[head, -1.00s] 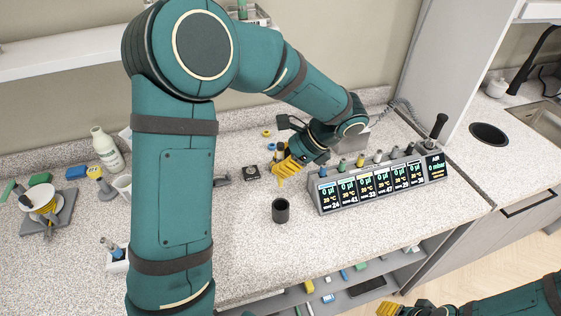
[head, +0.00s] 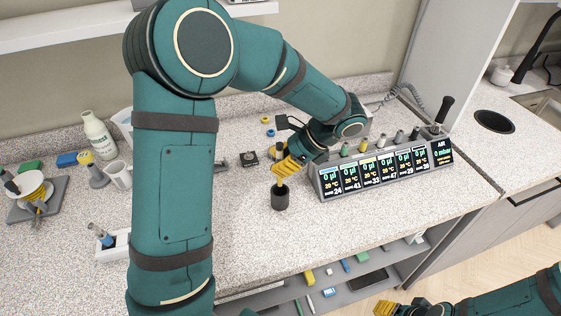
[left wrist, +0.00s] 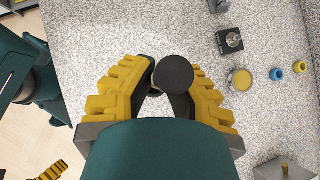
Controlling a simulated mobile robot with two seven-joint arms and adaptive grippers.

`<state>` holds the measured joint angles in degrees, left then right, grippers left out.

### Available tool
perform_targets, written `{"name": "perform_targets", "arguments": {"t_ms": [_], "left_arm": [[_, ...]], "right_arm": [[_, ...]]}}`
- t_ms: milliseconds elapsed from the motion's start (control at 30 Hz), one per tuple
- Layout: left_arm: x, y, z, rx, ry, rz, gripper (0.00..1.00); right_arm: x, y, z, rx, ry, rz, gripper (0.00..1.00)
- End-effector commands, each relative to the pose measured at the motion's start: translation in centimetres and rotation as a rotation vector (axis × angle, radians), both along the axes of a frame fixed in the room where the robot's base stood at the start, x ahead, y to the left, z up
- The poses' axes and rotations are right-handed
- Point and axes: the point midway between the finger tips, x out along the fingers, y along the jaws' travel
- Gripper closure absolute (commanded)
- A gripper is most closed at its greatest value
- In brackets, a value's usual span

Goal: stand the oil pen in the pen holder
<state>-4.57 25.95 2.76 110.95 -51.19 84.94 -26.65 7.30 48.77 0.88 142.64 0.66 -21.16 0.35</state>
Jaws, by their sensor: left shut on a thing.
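The pen holder (head: 280,199) is a small dark upright cup on the speckled counter, near the middle of the head view. My left gripper (head: 279,176), with yellow ribbed fingers, is directly above its mouth, tips at or close to the rim. It is shut on the oil pen, which its fingers hide in the head view. In the left wrist view the left gripper (left wrist: 160,75) has a dark round shape between its fingers; I cannot tell whether this is the holder or the pen's end. My right gripper (head: 384,307) is at the bottom edge, partly cut off.
A row of pipette stations with lit displays (head: 385,170) stands close to the right of the left gripper. A black box (head: 249,159) and a blue ring (head: 270,133) lie behind.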

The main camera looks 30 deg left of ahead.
Motion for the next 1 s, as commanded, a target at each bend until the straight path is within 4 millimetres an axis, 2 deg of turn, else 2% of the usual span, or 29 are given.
{"name": "perform_targets", "arguments": {"t_ms": [600, 1000], "left_arm": [[0.0, 0.0, -4.6, 0.000, 0.001, -0.001, 1.00], [0.0, 0.0, -5.3, 0.000, 0.000, 0.000, 1.00]], "right_arm": [[-0.8, 0.2, -2.5, 0.005, 0.018, 0.015, 0.53], [-1.0, 0.2, -2.8, 0.005, 0.021, 0.017, 0.53]]}}
